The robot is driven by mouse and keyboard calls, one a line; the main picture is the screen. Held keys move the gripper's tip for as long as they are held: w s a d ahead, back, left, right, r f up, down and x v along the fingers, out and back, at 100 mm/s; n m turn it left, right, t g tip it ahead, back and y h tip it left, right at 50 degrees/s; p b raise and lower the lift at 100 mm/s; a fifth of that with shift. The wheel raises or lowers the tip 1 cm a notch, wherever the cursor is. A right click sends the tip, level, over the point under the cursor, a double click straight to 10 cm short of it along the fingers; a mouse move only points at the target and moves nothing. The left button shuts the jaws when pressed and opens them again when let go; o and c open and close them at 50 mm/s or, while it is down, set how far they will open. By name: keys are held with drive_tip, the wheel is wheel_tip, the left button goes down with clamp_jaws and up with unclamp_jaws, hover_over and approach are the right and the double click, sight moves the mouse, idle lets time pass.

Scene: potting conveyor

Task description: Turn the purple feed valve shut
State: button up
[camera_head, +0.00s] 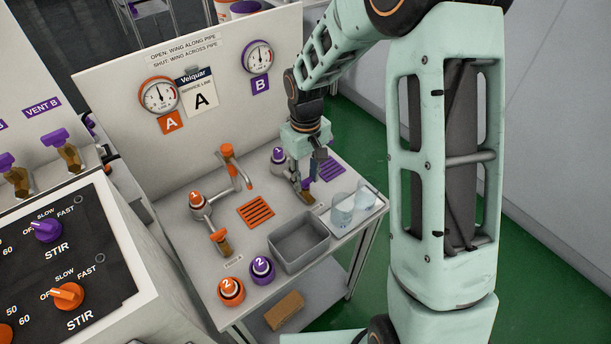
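My gripper (306,180) points down over the purple line at the right of the bench, with its fingers close above a brass-coloured fitting (308,198) at the end of a grey pipe. The purple feed valve's wing is mostly hidden by my gripper, so I cannot tell its angle or whether the fingers touch it. A purple-topped bottle or cap (278,155) stands just left of the gripper. Whether the fingers are open or shut is too small to tell. A sign (184,48) reads open with wing along pipe, shut with wing across pipe.
The orange line (209,206) with its orange-handled valves stands left of my gripper. Gauges are on the back panel (130,100).

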sight(305, 180)
drive_tip(key=o, duration=0.4)
wheel_tip(305, 180, up, 12)
drive_tip(key=shift+r, duration=0.1)
idle(0.4)
idle(0.3)
